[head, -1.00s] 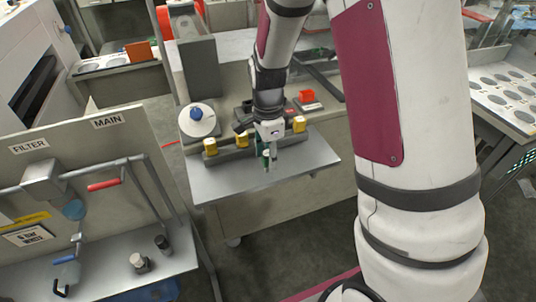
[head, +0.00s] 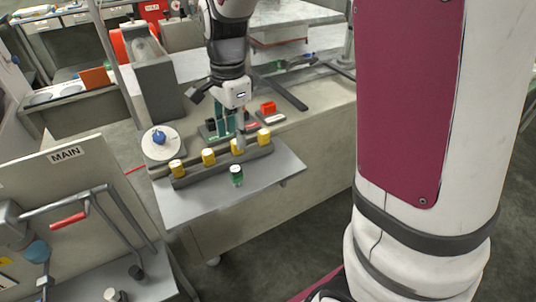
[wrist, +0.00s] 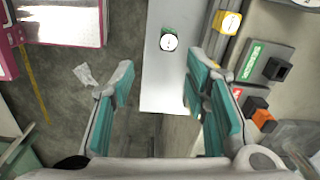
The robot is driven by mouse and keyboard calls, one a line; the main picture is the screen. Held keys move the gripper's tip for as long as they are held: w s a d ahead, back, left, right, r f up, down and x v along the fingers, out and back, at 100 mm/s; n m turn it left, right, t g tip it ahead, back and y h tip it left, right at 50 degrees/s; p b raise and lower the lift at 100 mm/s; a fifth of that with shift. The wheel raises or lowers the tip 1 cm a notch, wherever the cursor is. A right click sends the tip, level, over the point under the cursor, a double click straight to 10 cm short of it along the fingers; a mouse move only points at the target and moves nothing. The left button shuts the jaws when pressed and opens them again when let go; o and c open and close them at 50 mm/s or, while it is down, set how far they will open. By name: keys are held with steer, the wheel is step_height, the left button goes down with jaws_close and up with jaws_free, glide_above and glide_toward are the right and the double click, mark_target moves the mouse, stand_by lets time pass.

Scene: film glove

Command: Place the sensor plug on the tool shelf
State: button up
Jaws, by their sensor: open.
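The sensor plug, taken to be the small green piece with a white top (head: 237,177), stands upright on the grey shelf (head: 205,206), near its front right. In the wrist view the plug (wrist: 168,41) shows its round white top with a dark mark, on the pale shelf surface (wrist: 164,88). My gripper (head: 224,134) has teal-padded fingers and is up and back from the plug, around the yellow-topped row in the picture. In the wrist view my gripper (wrist: 160,78) is open with nothing between the fingers. The plug is apart from both fingers.
A rail (head: 222,167) with several yellow-topped pieces runs along the shelf's back. Behind it are a white disc with a blue knob (head: 160,145) and a red block (head: 267,108). The shelf's front left is bare.

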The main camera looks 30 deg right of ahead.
steer(key=s+r+n+t, duration=0.1)
steer(key=s+r+n, duration=0.3)
steer(key=s+n, duration=0.4)
steer(key=s+r+n+t, duration=0.2)
steer(key=s+r+n, duration=0.2)
steer(key=s+n, duration=0.4)
steer(key=s, duration=0.7)
steer(key=shift+s+d+r, duration=0.15)
steer(key=shift+s+r, duration=0.05)
steer(key=shift+s, duration=0.05)
steer(key=shift+r, duration=0.1)
